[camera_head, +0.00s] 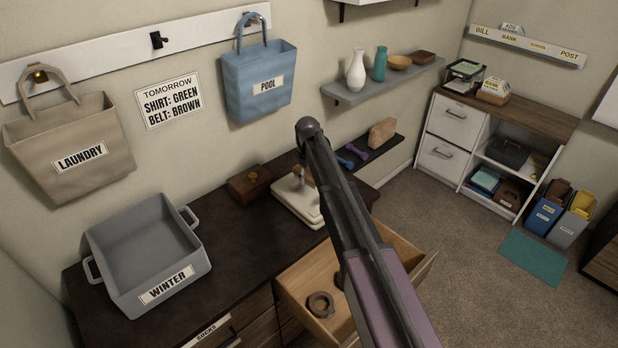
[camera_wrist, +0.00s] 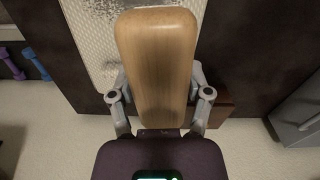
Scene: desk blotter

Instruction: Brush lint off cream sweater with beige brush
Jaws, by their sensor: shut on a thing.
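My gripper (camera_wrist: 161,92) is shut on the beige brush (camera_wrist: 157,55), a rounded wooden block that fills the middle of the wrist view. The cream sweater (camera_wrist: 88,38), with a knitted texture, lies behind the brush in that view. In the head view the folded sweater (camera_head: 300,209) lies on the dark dresser top, and my arm hides its right part. The brush is over the sweater; its bristles are hidden, so I cannot tell whether it touches.
A small brown wooden box (camera_head: 250,186) stands left of the sweater. The grey WINTER bin (camera_head: 148,245) stands farther left. An open drawer (camera_head: 300,275) holding a coiled brown belt juts out in front. Blue and purple dumbbells (camera_head: 352,154) lie on a low shelf behind.

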